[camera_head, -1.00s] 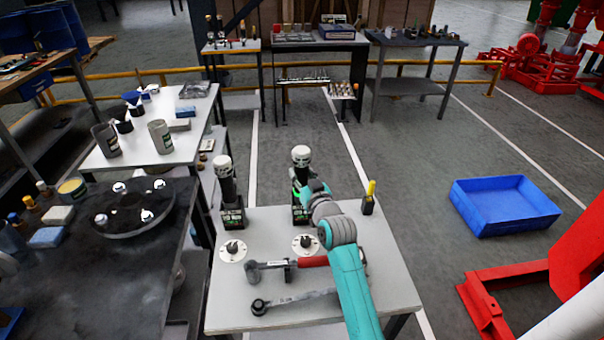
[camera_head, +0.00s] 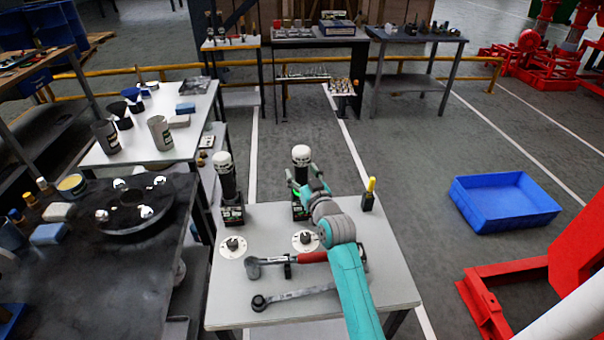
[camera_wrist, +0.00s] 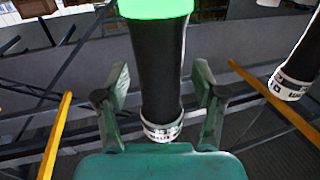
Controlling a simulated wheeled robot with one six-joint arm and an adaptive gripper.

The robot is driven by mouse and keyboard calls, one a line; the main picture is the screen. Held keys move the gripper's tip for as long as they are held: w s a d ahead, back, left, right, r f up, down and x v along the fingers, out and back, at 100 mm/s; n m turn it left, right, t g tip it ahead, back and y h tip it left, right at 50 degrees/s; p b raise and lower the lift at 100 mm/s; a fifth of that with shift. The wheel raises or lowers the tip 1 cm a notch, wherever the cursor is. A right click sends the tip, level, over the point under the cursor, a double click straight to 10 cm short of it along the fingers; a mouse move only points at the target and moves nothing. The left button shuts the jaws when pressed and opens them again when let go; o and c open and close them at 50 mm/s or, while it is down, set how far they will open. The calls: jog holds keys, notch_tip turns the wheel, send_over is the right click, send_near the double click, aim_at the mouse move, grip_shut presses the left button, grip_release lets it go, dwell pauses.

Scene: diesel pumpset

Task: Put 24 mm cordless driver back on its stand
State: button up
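Two dark cordless drivers with white caps stand upright at the far edge of the grey table (camera_head: 385,285). The left driver (camera_head: 228,180) is clear of my arm. The right driver (camera_head: 301,155) has my gripper (camera_head: 302,176) around its body. In the wrist view, this driver's black body (camera_wrist: 160,70) is between the two green fingers (camera_wrist: 163,100), with a gap on each side. My gripper is open. The driver's foot is partly hidden by my arm, so I cannot tell how it is seated. Which driver is the 24 mm one is not readable.
Two white round discs (camera_head: 232,247) (camera_head: 305,241) lie in front of the drivers. A yellow-tipped tool (camera_head: 369,195) stands to the right. A blue crate (camera_head: 505,203) is on the floor.

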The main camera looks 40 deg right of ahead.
jog(key=shift+f, duration=0.15)
jog(key=shift+s+a, duration=0.1)
jog(key=shift+s, duration=0.15)
jog(key=shift+v, duration=3.5)
